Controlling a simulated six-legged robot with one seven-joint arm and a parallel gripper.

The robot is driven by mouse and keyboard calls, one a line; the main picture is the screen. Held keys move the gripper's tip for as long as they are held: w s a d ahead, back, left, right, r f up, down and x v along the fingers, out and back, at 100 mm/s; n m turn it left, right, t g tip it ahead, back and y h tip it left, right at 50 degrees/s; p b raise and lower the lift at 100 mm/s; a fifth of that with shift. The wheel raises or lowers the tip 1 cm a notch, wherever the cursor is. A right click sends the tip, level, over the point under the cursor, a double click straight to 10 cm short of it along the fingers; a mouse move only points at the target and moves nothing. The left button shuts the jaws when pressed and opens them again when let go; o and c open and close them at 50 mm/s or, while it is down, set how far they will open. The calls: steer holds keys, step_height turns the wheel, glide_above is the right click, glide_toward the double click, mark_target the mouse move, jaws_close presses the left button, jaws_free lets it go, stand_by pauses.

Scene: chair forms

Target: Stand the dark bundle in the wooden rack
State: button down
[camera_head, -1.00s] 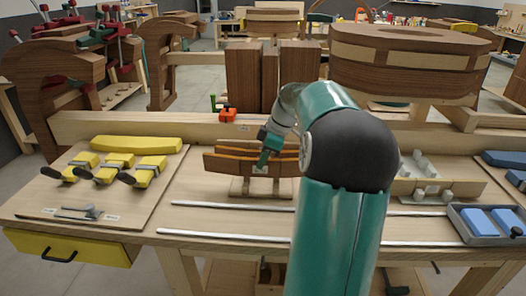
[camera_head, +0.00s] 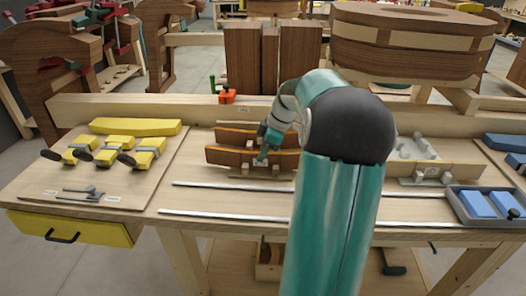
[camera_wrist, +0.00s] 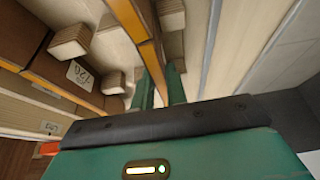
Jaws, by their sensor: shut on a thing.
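The dark bundle (camera_head: 228,157) is a long, curved dark-brown piece with an orange edge, upright on its long side. My gripper (camera_head: 262,158) is shut on it near its middle. In the wrist view, the bundle (camera_wrist: 136,24) runs between my two fingers (camera_wrist: 160,90). The wooden rack (camera_head: 240,173) is pale, with small blocks, and lies directly below the bundle. Its blocks (camera_wrist: 70,41) show on both sides of the bundle in the wrist view. I cannot tell whether the bundle's lower edge touches the rack.
Another dark curved piece (camera_head: 232,137) stands just behind. Yellow clamps (camera_head: 150,150) lie on a board at left. A pale fixture (camera_head: 430,173) and a grey tray (camera_head: 480,220) with blue blocks are at right. Metal rails (camera_head: 225,218) run along the front.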

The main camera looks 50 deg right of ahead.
steer(key=shift+f, duration=0.2)
steer(key=c, duration=1.3)
jaws_free()
steer(key=v, duration=1.3)
steer(key=shift+d+r, duration=0.1)
steer(key=shift+r, duration=0.25)
steer(key=shift+s, duration=0.1)
